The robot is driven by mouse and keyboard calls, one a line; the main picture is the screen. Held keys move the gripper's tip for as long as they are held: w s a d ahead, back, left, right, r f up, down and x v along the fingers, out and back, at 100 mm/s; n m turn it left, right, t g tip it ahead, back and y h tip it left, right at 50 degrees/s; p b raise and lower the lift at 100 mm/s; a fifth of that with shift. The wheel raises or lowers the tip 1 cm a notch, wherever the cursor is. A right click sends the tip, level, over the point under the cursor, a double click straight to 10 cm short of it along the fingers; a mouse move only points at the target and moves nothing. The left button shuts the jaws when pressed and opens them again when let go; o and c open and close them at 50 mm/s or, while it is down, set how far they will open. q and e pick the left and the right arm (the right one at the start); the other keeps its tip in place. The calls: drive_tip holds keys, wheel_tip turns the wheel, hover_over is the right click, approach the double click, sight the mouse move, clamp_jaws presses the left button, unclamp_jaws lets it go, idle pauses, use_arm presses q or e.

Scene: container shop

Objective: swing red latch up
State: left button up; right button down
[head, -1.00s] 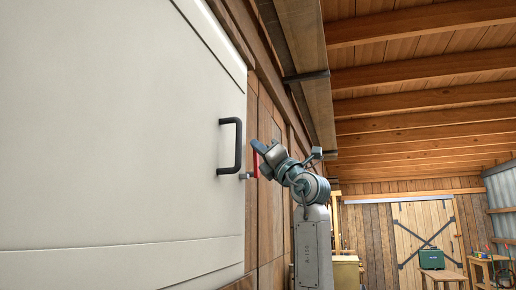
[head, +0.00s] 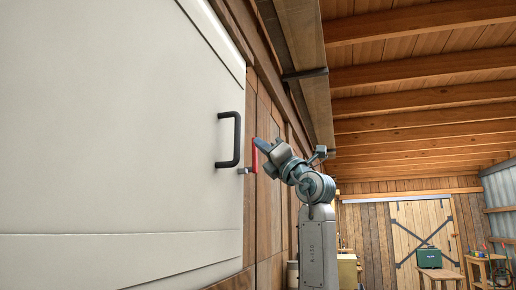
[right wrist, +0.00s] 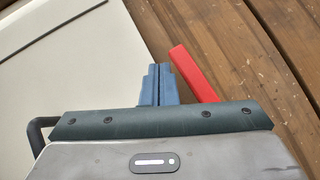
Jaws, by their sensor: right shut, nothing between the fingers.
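The red latch (head: 254,156) is a narrow bar at the right edge of the white door (head: 120,140). In the head view it stands roughly upright, its lower end at a small grey pivot (head: 243,171). My right gripper (head: 262,143) is at the latch's upper part. In the right wrist view the blue fingers (right wrist: 158,84) are together with nothing between them. The red latch (right wrist: 194,72) lies just right of them there, its lower part hidden behind the gripper body. I cannot tell whether they touch. My left gripper is in neither view.
A black handle (head: 230,140) sticks out of the door, left of the latch. A plank wall (head: 264,215) lies right of the door. A metal beam (head: 302,60) runs overhead.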

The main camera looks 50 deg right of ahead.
drive_tip(key=b+v, duration=0.4)
drive_tip(key=v, duration=0.4)
drive_tip(key=shift+s+f+b, duration=0.3)
drive_tip(key=shift+b, duration=0.05)
drive_tip(key=shift+w, duration=0.1)
